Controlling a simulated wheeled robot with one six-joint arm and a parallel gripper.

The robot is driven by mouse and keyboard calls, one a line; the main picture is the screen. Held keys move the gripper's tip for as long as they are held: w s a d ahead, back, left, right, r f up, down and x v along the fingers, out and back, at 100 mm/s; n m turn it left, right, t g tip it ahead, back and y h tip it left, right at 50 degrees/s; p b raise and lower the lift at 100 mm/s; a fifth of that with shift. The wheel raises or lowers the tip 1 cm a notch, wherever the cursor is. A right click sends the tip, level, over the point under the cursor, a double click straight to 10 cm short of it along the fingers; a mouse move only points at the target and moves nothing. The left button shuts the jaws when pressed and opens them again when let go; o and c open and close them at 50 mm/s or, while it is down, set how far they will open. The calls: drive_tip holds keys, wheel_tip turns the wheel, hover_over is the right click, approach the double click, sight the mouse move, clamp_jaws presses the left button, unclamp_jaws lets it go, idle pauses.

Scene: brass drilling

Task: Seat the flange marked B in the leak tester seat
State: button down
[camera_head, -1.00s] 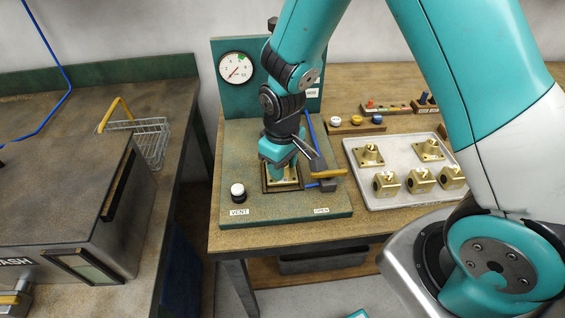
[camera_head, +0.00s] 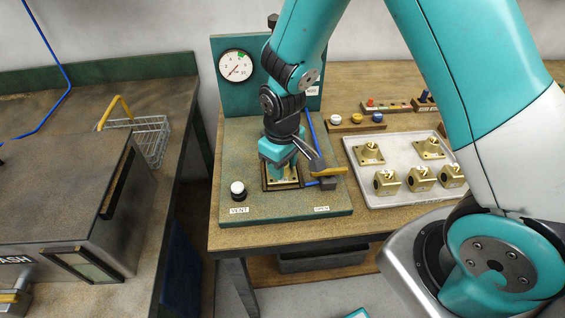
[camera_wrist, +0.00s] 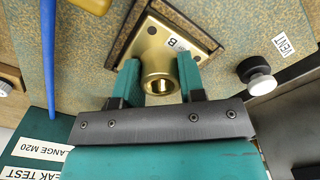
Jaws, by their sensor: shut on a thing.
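The brass flange marked B (camera_wrist: 158,58) shows in the wrist view, its square base at the dark-edged square seat (camera_wrist: 208,42) and its round boss towards me. My gripper (camera_wrist: 160,85) is shut on the boss, one finger on each side. In the head view my gripper (camera_head: 279,163) points down over the leak tester (camera_head: 240,148), and the flange's brass base (camera_head: 283,175) shows below it, inside the seat's frame (camera_head: 268,186). The base looks level. I cannot tell whether it lies fully flat on the seat floor.
A yellow-handled lever (camera_head: 328,172) stands close to the right of the gripper. A white-topped vent knob (camera_head: 238,190) and a gauge (camera_head: 236,65) are on the tester. A grey tray (camera_head: 382,200) with several brass parts lies to the right. A wire basket (camera_head: 152,140) stands left.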

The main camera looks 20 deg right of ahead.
drive_tip(key=shift+f, duration=0.15)
idle(0.3)
drive_tip(key=shift+c, duration=1.1)
unclamp_jaws()
drive_tip(key=shift+r+p, duration=2.95)
drive_tip(key=shift+r, duration=0.6)
